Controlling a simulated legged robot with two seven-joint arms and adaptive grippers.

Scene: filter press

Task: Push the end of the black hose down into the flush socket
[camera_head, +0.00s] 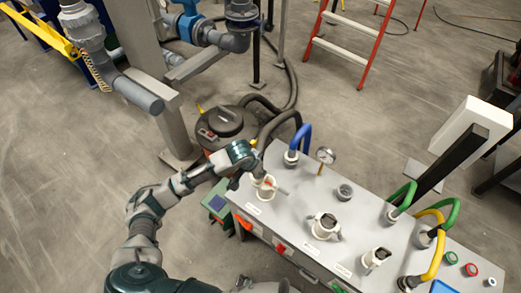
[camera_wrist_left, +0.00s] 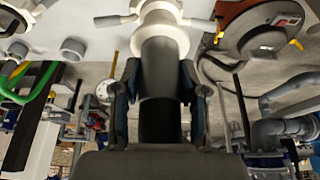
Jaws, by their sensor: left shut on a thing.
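My left gripper (camera_wrist_left: 160,100) is shut on the black hose (camera_wrist_left: 160,65), with one finger on each side of it. In the left wrist view the hose runs straight up to a white socket (camera_wrist_left: 160,18) with side levers and meets its collar. How deep the end sits inside cannot be told. In the head view my left gripper (camera_head: 257,176) is right above the white socket (camera_head: 265,188) at the left end of the grey panel (camera_head: 300,205). The hose is mostly hidden there by the gripper. My right gripper is not in view.
Two more white lever sockets (camera_head: 325,226) (camera_head: 376,258) stand along the panel's front. A blue hose (camera_head: 301,137) and a pressure gauge (camera_head: 326,155) are close behind the left gripper. Green (camera_head: 404,196) and yellow (camera_head: 435,255) hoses stand at the right. A round dark drum (camera_head: 226,122) is behind the panel.

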